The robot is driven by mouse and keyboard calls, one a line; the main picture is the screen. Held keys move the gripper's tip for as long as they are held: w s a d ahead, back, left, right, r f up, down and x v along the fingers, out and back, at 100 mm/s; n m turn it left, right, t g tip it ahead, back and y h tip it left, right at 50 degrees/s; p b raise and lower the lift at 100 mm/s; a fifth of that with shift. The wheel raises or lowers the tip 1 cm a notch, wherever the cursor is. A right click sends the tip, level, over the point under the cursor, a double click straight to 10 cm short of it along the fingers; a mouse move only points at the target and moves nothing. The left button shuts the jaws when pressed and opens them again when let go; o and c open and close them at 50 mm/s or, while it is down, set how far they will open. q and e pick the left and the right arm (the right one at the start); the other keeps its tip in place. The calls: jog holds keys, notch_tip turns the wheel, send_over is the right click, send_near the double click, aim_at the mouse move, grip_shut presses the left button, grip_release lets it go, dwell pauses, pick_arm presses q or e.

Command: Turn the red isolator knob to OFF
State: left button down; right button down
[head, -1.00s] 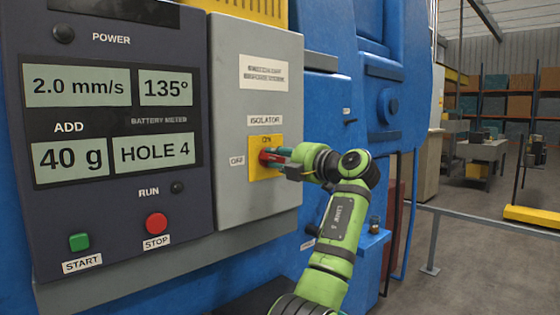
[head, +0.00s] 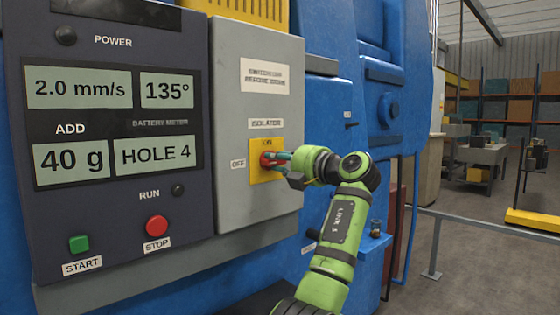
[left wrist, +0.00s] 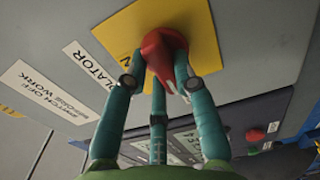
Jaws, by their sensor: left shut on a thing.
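The red isolator knob (head: 266,159) sits on a yellow plate (head: 258,175) on the grey box, with an ON mark above and an OFF label (head: 238,164) to the left. My left gripper (head: 272,158) reaches in from the right and is shut on the knob, hiding much of it in the head view. In the left wrist view, the fingers (left wrist: 165,80) close around the red knob (left wrist: 161,50) on both sides, and a third finger lies beneath. I cannot tell exactly which mark the knob points to. My right gripper is not in view.
A control panel stands left of the box, with a red STOP button (head: 157,226) and a green START button (head: 79,244). The ISOLATOR label (head: 266,123) is above the plate. A grey rail (head: 480,228) stands on the floor at right.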

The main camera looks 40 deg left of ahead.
pick_arm(q)
jog(key=c, duration=1)
grip_release()
jog(key=shift+a+r, duration=0.1)
jog(key=shift+r, duration=0.15)
jog(key=shift+a+f, duration=0.1)
jog(key=shift+f, duration=0.05)
jog(key=d, duration=0.8)
jog(key=s+d, duration=0.1)
jog(key=d, duration=0.3)
